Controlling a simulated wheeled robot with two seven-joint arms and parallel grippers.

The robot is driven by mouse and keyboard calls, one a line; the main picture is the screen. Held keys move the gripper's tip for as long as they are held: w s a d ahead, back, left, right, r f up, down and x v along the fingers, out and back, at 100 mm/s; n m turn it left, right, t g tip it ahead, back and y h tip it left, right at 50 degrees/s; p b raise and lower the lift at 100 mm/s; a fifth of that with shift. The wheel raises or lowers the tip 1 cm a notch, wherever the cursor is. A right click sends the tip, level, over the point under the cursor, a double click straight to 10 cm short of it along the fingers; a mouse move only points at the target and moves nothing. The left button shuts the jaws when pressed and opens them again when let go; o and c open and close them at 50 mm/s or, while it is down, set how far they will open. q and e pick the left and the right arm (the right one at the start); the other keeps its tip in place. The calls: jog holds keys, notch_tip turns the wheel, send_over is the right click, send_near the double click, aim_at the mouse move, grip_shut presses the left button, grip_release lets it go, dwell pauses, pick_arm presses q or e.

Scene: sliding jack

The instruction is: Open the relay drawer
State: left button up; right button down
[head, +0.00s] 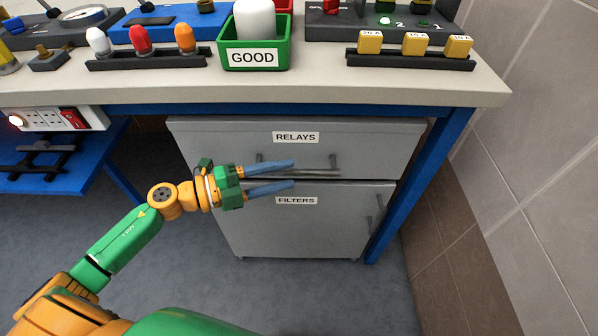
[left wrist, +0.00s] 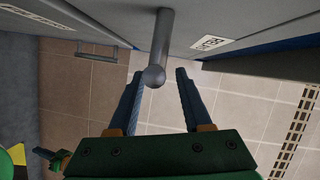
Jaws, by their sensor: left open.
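The grey relay drawer (head: 370,145), labelled RELAYS, is the upper front of the cabinet and looks shut. Its horizontal bar handle (head: 325,172) runs below the label, partly hidden by my fingers. My left gripper (head: 292,174) is open in front of the drawer, one finger above the other, pointing right. In the left wrist view the handle (left wrist: 157,60) is seen nearly end-on, its rounded end between the open fingers (left wrist: 157,80). Neither finger is clearly touching it. The drawer's label (left wrist: 212,43) shows to the right. My right gripper is not in view.
The FILTERS door (head: 300,225) is directly below, with its own handle (head: 376,213) at right. A blue table leg (head: 420,185) and tiled wall (head: 540,130) bound the right side. The bench top (head: 330,90) overhangs above. Floor in front is clear.

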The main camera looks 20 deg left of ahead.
aim_at(315, 155)
pick_arm(q)
jog(key=shift+x, duration=1.5)
grip_shut()
